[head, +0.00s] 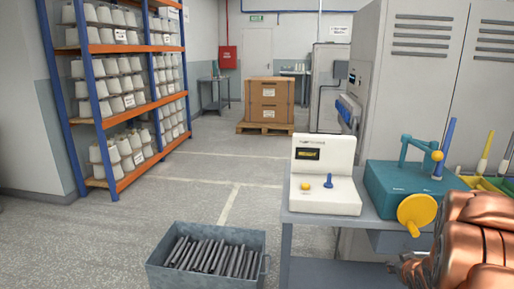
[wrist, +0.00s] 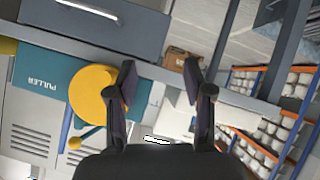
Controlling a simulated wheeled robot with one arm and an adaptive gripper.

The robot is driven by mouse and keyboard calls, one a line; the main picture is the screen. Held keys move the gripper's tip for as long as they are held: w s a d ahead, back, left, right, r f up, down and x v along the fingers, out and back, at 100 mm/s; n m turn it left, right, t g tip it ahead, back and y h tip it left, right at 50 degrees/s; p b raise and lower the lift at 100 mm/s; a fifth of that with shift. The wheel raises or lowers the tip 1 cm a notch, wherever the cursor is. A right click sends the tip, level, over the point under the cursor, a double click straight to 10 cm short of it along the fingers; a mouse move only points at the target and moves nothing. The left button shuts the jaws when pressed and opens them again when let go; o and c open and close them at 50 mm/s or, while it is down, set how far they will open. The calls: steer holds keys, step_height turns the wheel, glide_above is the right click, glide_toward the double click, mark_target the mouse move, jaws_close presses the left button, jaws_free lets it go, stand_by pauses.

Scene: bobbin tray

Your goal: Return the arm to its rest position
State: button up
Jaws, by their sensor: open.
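My gripper (wrist: 160,78) shows in the wrist view with its two dark fingers spread apart and nothing between them. In the head view my copper-coloured arm (head: 470,240) fills the lower right corner, close to the grey bench (head: 310,207); the fingers cannot be made out clearly there. A teal machine with a yellow handwheel (head: 416,213) stands on the bench beside the arm. In the wrist view, which is turned over, the yellow handwheel (wrist: 92,93) appears just left of the left finger; I cannot tell how far apart they are.
A white tester box (head: 324,172) stands on the bench left of the teal machine. A grey bin of dark rods (head: 206,256) is on the floor. The middle floor is clear.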

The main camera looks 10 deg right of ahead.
steer(key=s+a+r+g+y, duration=0.3)
steer(key=s+a+g, duration=0.3)
steer(key=s+a, duration=1)
steer(key=s+a+r+g+y, duration=0.2)
steer(key=s+a+g, duration=0.5)
steer(key=s+a, duration=0.95)
steer(key=w+a+r+t+p, duration=0.1)
steer(key=w+a+r+p, duration=0.1)
steer(key=r+p, duration=1.2)
steer(key=shift+w+r+n, duration=0.3)
steer(key=shift+w+r, duration=0.2)
steer(key=shift+r, duration=0.35)
